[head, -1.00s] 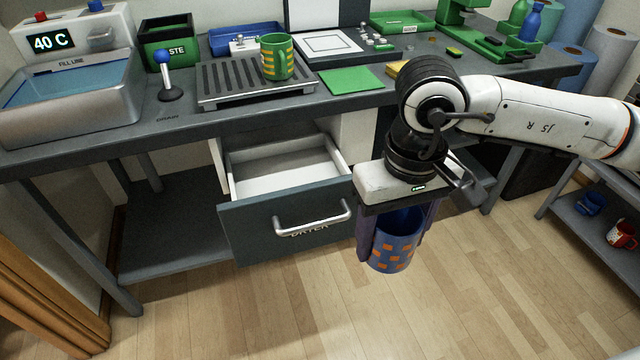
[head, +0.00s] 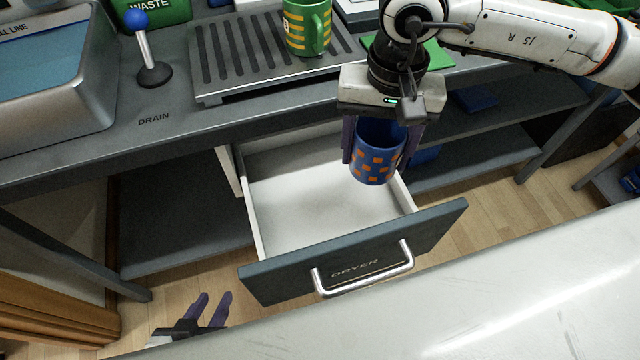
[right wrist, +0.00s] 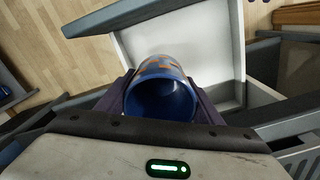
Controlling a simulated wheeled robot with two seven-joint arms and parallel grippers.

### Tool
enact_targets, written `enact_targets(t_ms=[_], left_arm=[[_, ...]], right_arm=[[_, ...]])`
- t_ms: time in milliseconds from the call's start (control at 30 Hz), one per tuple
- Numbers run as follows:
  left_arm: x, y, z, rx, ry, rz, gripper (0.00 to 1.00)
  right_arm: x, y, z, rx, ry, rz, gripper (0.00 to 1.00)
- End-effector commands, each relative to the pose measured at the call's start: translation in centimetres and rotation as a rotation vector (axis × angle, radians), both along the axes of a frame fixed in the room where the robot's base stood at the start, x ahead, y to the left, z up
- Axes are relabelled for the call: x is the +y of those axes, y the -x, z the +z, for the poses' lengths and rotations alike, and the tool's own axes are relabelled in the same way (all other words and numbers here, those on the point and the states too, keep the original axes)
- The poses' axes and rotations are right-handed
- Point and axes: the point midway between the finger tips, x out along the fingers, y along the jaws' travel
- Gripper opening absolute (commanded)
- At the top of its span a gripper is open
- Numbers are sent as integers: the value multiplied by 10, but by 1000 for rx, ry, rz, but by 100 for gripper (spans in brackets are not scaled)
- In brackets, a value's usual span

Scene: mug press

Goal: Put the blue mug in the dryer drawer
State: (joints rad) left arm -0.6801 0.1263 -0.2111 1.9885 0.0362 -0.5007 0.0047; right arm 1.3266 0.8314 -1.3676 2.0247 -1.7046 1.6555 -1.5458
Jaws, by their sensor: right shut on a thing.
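The blue mug with orange squares (head: 376,160) is upright between the fingers of my right gripper (head: 377,148), which is shut on it. The mug is held over the right side of the open dryer drawer (head: 300,205). The drawer is white inside and empty, with a dark front and a silver handle. The right wrist view shows the mug (right wrist: 160,92) from above, with its mouth towards the camera and the white drawer (right wrist: 190,40) behind it. My left gripper (head: 210,310) is empty in front of the drawer's left corner, its fingers apart.
A grey counter edge (head: 200,130) runs above and behind the drawer. On the counter are a drain rack (head: 240,70) with a green striped mug (head: 308,25), a blue-knobbed lever (head: 150,50) and a water basin (head: 90,90). Wooden floor (head: 480,215) shows right of the drawer.

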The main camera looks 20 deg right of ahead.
Motion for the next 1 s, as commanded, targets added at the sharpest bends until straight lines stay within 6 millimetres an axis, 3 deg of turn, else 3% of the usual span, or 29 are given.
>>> enact_targets(t_ms=[33, 200, 400, 567, 1000], left_arm=[[0, 3, -7, 8, -1, -1, 31], [-2, 7, -13, 14, 1, -4, 31], [-3, 5, -11, 4, 5, -6, 31], [-3, 5, -12, 6, 4, -7, 31], [-3, -2, -10, -7, 4, -8, 31]], right_arm=[[6, -6, -14, 5, 0, -116, 28], [22, -22, -44, 6, 3, -504, 28], [33, -33, -66, 3, 7, -786, 28], [35, -35, -80, 3, 8, -852, 28], [35, -34, -139, 4, 9, -850, 28]])
